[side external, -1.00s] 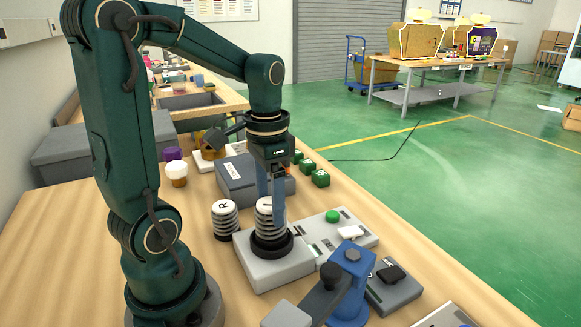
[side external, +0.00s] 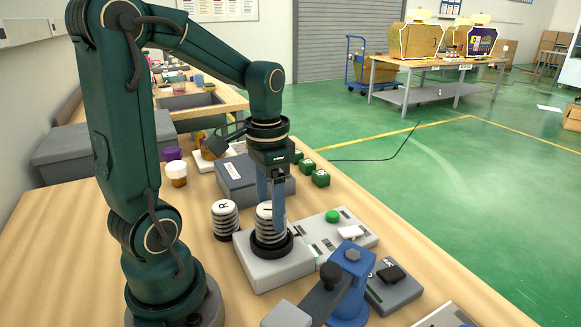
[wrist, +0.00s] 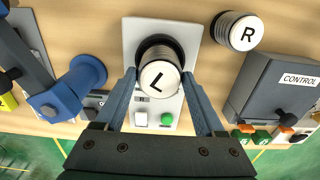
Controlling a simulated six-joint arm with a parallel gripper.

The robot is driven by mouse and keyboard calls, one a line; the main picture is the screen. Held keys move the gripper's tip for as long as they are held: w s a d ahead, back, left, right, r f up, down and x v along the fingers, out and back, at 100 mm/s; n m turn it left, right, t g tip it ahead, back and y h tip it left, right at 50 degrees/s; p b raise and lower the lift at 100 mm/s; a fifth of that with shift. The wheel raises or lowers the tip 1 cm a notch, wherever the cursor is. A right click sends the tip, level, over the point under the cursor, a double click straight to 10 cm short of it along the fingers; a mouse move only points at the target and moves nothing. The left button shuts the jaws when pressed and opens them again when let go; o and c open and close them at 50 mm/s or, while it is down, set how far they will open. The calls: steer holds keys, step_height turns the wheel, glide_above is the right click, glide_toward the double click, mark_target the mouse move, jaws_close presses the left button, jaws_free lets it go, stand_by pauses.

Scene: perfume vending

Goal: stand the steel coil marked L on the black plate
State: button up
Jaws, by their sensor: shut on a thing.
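The steel coil marked L (side external: 264,222) stands upright over the round black plate (side external: 286,247) on a light grey base (side external: 270,273). Its lower end is at the plate; I cannot tell if it bears fully on it. My gripper (side external: 271,212) points down with its blue fingers on either side of the coil, shut on it. In the wrist view the white L cap (wrist: 160,79) sits between the fingertips (wrist: 161,82). The coil hides most of the plate there. A second coil marked R (side external: 225,220) stands on the table to the left.
A grey control box (side external: 240,182) stands behind the coils. A panel with a green button (side external: 332,216) adjoins the base on the right. A blue lever device (side external: 349,275) stands at the front right. Bare wood lies left of the R coil.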

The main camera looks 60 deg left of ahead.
steer(key=shift+f, duration=0.2)
steer(key=o, duration=1.1)
steer(key=shift+r, duration=0.1)
steer(key=shift+r, duration=3.45)
